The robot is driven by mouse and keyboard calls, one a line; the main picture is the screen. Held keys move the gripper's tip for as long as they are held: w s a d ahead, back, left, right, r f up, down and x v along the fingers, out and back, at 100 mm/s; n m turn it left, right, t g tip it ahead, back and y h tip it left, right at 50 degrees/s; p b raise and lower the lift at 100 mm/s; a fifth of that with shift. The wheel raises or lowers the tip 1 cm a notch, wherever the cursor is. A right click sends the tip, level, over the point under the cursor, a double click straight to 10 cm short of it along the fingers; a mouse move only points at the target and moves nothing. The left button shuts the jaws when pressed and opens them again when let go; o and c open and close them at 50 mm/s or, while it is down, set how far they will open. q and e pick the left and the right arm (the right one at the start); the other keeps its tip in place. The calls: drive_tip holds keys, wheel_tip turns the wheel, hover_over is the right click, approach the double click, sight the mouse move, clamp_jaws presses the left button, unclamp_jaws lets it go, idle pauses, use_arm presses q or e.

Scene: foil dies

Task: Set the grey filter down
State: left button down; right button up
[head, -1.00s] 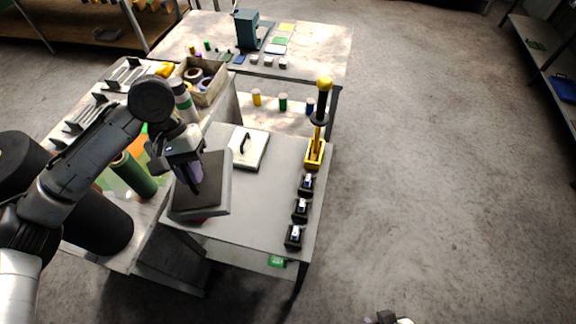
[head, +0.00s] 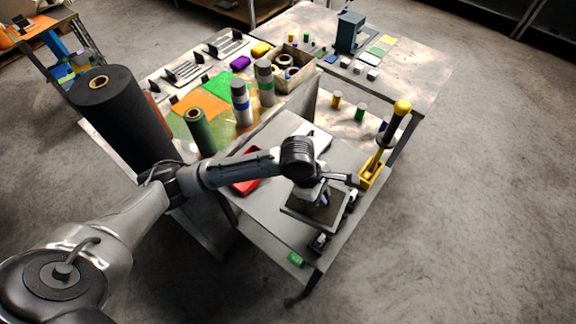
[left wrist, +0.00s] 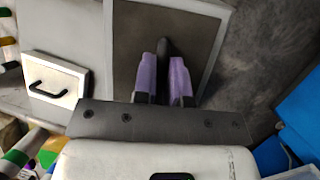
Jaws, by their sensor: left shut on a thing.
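The grey filter (head: 296,209) is a flat square panel with a dark face and a light grey rim. It is at the front right part of the grey table (head: 262,215). My left gripper (head: 325,197) is above it. In the left wrist view the filter (left wrist: 134,48) fills the upper middle, and the purple fingers (left wrist: 163,82) are shut on its black handle. Bare floor shows just right of the filter there. I cannot tell whether its underside touches anything. My right gripper is not in view.
Black blocks (head: 320,242) stand along the table's right edge, partly hidden by the filter. A yellow holder with a yellow-topped tool (head: 372,174) is behind them. A red tray (head: 248,185) lies left. A white panel with a black handle (left wrist: 55,80) is at the back.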

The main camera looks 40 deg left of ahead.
use_arm(q)
drive_tip(key=shift+s+f+n, duration=0.1)
drive_tip(key=shift+f+n, duration=0.2)
drive_tip(key=shift+n, duration=0.5)
drive_tip(key=shift+w+a+f+b, duration=0.15)
drive_tip(key=shift+a+f+b, duration=0.3)
drive_tip(key=shift+a+f, duration=1.45)
drive_tip(key=shift+w+a+f+b, duration=0.15)
drive_tip(key=shift+a+f+b, duration=0.25)
drive_tip(key=shift+a+f, duration=1.55)
drive_tip(key=shift+w+a+f+b, duration=0.15)
drive_tip(key=shift+a+f+b, duration=0.3)
drive_tip(key=shift+a+f, duration=1.45)
drive_tip(key=c, duration=1.2)
unclamp_jaws()
drive_tip(key=shift+a+r, duration=0.1)
drive_tip(key=shift+r, duration=0.05)
drive_tip(key=shift+o, duration=0.2)
